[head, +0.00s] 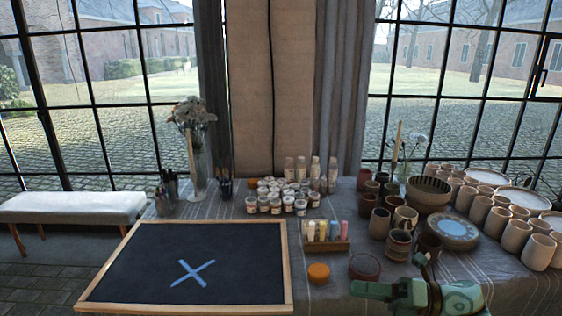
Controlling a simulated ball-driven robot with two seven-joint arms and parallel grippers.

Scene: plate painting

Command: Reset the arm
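My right gripper (424,264) shows at the bottom right in the head view, partly cut off by the lower edge with the green links of my arm. It is over the front edge of the table, in front of the dark cups. Its fingers are too small and overlapped to tell open from shut, and I see nothing clearly held in it. My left gripper is not in view. A framed blackboard (133,261) with a blue X lies flat at the front left.
The cloth-covered table (332,266) holds paint jars (276,207), a box of colored sticks (326,244), an orange lid (318,273) and a dark red round dish (364,267). Several cups and bowls crowd the right. A flower vase (197,174) stands back left. A white bench (72,207) is left.

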